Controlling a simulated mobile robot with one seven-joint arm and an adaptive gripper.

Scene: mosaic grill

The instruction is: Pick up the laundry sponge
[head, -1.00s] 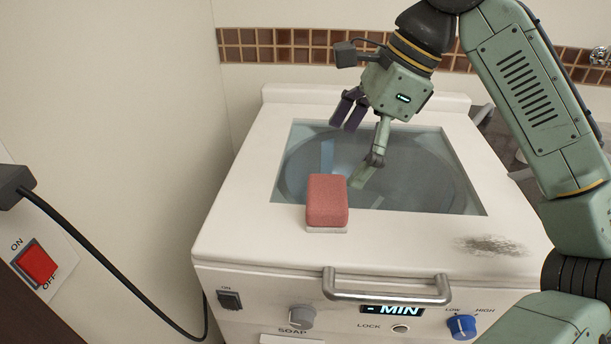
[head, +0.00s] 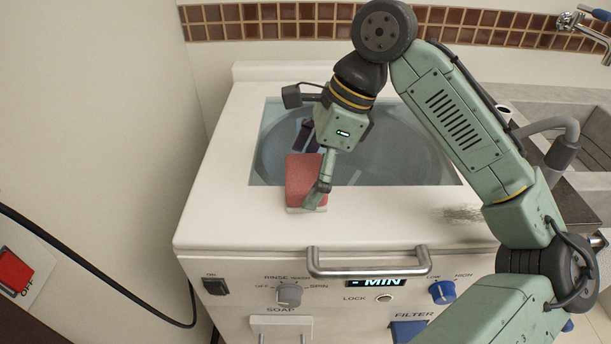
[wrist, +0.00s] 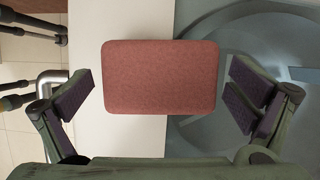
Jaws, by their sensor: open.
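The laundry sponge (head: 302,180) is a reddish-pink block with a pale bottom layer. It rests on the washing machine's top (head: 222,180), at the front left of the glass window. My gripper (head: 312,168) is open over the sponge in the head view, one finger in front of it and the dark-padded finger behind it. In the wrist view the sponge (wrist: 160,77) sits centred between the spread fingers of my gripper (wrist: 168,100), with a gap on both sides. Part of the sponge's right side is hidden by the finger in the head view.
The glass window (head: 400,150) fills much of the machine's top. A metal handle (head: 368,270) sticks out at the front edge. A wall (head: 90,120) stands to the left, and a sink with a tap (head: 565,145) is at the right. The top's front strip is mostly clear.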

